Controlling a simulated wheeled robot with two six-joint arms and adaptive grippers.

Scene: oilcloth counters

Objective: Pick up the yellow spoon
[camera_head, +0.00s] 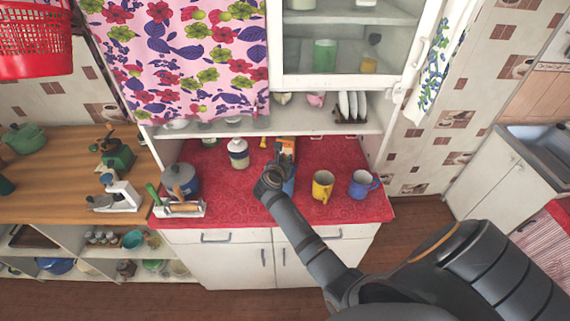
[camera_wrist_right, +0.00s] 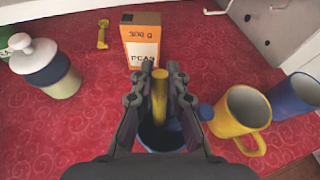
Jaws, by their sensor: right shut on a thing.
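My right gripper (camera_head: 270,178) is over the red countertop, and its fingers also show in the right wrist view (camera_wrist_right: 160,85). It is shut on the yellow spoon (camera_wrist_right: 160,98), whose upright yellow handle shows between the fingers. The spoon's lower end is hidden by a dark blue cup (camera_wrist_right: 150,137) below the fingers; I cannot tell whether it touches the cup's bottom. In the head view the arm hides the spoon, and a blue part of the cup (camera_head: 289,186) shows beside the gripper. My left gripper is not in view.
An orange and white box (camera_wrist_right: 141,42) stands just behind. A yellow mug (camera_head: 322,187) and a blue mug (camera_head: 361,185) stand to the right. A white-lidded jar (camera_head: 239,155), a small yellow object (camera_wrist_right: 103,34) and a blue-grey pot (camera_head: 181,181) are to the left.

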